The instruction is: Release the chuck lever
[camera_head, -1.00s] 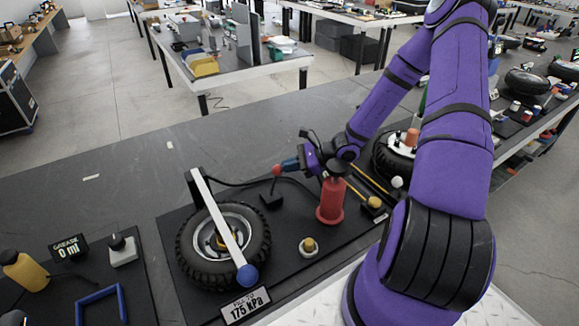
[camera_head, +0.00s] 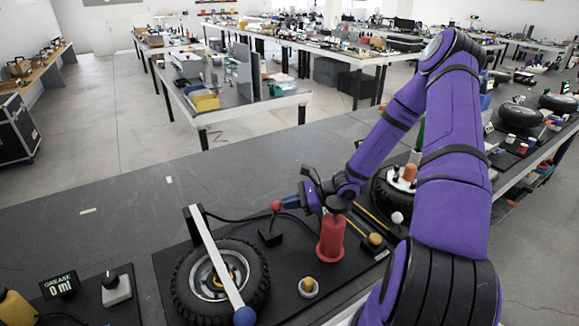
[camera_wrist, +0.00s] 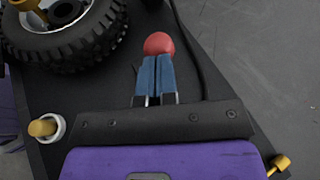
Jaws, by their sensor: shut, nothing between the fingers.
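The chuck lever appears to be the small lever with a red ball knob (camera_head: 276,206) above a black block (camera_head: 270,238), beside the wheel. The knob also shows in the wrist view (camera_wrist: 159,43), at the tips of my fingers. My gripper (camera_head: 285,203) has blue fingers, and they are closed together in the wrist view (camera_wrist: 156,62). The fingertips are at the knob, touching or nearly so; I cannot tell which. The knob is beyond the tips, not between them. The lever's stem is mostly hidden under the knob in the wrist view.
A tyre with a white bar across it (camera_head: 218,265) lies left of the lever. A red cylinder (camera_head: 331,238) stands close under my wrist. A yellow-topped peg (camera_head: 309,286) is in front, and a black hose runs behind the lever. The bench behind is clear.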

